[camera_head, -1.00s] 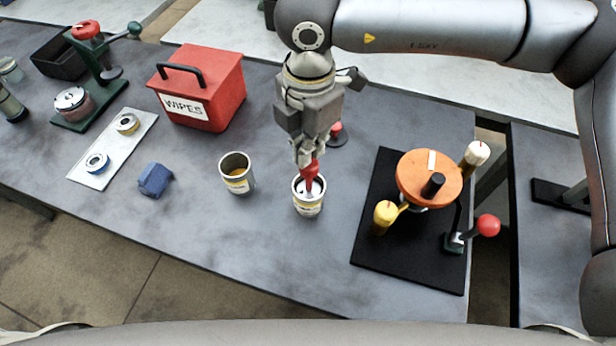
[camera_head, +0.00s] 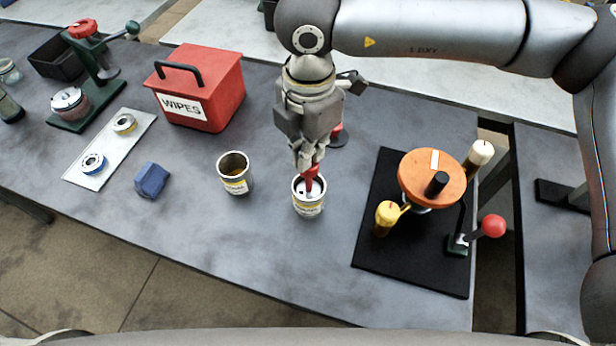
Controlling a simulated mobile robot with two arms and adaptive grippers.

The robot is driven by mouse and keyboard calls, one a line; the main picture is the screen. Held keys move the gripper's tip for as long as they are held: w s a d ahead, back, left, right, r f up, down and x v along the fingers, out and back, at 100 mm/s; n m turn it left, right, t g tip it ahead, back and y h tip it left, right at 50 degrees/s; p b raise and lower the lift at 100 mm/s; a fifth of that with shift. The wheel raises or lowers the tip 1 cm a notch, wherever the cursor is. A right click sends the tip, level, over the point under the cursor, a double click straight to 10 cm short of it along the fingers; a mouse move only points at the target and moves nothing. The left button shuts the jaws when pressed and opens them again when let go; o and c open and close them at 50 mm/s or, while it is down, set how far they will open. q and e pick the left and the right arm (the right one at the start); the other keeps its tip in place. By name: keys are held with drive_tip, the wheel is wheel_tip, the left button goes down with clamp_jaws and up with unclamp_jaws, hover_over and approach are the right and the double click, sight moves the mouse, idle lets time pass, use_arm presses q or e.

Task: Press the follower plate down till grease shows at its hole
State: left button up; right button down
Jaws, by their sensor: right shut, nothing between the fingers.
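A small open can (camera_head: 309,206) with a white and yellow label stands upright on the grey bench. The pale follower plate (camera_head: 301,187) shows inside its rim, with a small dark spot on it. My right gripper (camera_head: 310,182) points down with its red fingertips together, inside the can's mouth at the plate. I cannot tell for sure whether the tips touch the plate. They hide part of it, and no grease is clear at its hole. My left gripper is out of view.
Right is a black mat (camera_head: 372,245) with an orange-topped device (camera_head: 425,170). A red-topped item (camera_head: 337,133) stands behind the gripper.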

drive_tip(key=shift+s+f+b, duration=0.25)
drive_tip(key=shift+f+b, duration=0.15)
drive_tip(key=shift+b, duration=0.25)
idle(1.4)
drive_tip(key=shift+r, duration=0.1)
drive_tip(key=shift+w+r, duration=0.25)
drive_tip(key=shift+r, duration=0.65)
drive_tip(key=shift+r+p, duration=0.75)
drive_tip(key=shift+r, duration=1.5)
